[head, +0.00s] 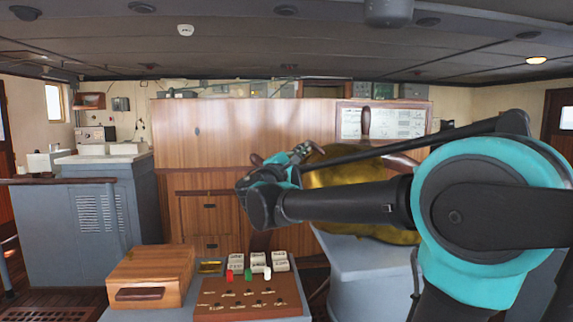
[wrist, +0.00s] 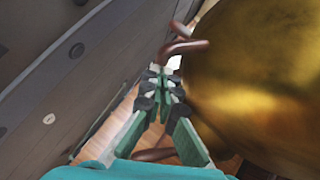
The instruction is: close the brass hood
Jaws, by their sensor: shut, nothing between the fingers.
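The brass hood (head: 347,176) is a large rounded golden shape at the centre right of the head view, partly hidden behind my arm. It stands at a grey pedestal (head: 365,275). In the wrist view the hood (wrist: 262,75) fills the right side, close up. My gripper (head: 301,151) is shut and empty, in front of the hood's upper left part. In the wrist view my gripper (wrist: 165,75) has its fingertips together just left of the hood's edge; I cannot tell whether they touch it. How far the hood is open cannot be told.
Brown wooden handles (wrist: 184,46) stick out near the fingertips. A wooden box (head: 150,275) and a switch panel (head: 249,297) lie in front at the lower left. Wooden cabinets (head: 225,130) stand behind; a grey console (head: 85,225) is at left.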

